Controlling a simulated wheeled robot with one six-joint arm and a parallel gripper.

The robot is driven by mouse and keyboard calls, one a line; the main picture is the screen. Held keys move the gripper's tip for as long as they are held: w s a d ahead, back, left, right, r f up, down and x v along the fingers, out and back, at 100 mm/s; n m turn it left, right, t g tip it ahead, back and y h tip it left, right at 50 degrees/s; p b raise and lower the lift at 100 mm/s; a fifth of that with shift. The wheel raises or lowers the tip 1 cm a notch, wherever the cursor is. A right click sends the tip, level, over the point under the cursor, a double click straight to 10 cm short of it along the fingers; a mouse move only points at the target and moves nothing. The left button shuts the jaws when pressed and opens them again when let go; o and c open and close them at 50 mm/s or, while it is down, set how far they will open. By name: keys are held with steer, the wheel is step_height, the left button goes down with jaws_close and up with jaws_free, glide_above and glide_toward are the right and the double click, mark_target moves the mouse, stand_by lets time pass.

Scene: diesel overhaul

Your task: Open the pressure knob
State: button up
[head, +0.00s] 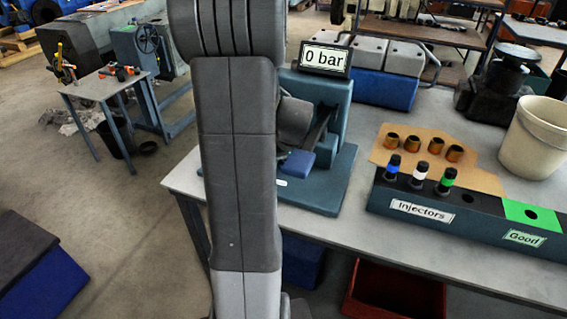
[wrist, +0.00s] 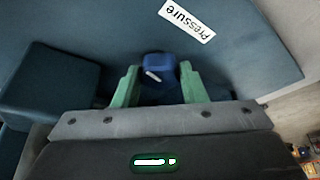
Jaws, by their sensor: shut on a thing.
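The pressure knob (wrist: 158,64) is blue with a white mark on it and shows in the middle of the wrist view. My gripper (wrist: 160,78) has green fingers on either side of the knob and is shut on it. A white label reading "Pressure" (wrist: 187,20) lies on the dark blue-teal surface just beyond. My arm hides the gripper and the knob there.
On the bench (head: 330,235), right of the stand, are an injector rack (head: 415,209) with several holes, a cardboard sheet (head: 485,180) with brass-coloured sleeves, and a pale bucket (head: 534,140). A red bin (head: 395,292) is below the bench. Floor at left is open.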

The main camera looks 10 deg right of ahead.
stand_by(0.3)
steer(key=o, duration=1)
steer(key=shift+r+p, duration=0.15)
steer(key=shift+p, duration=0.3)
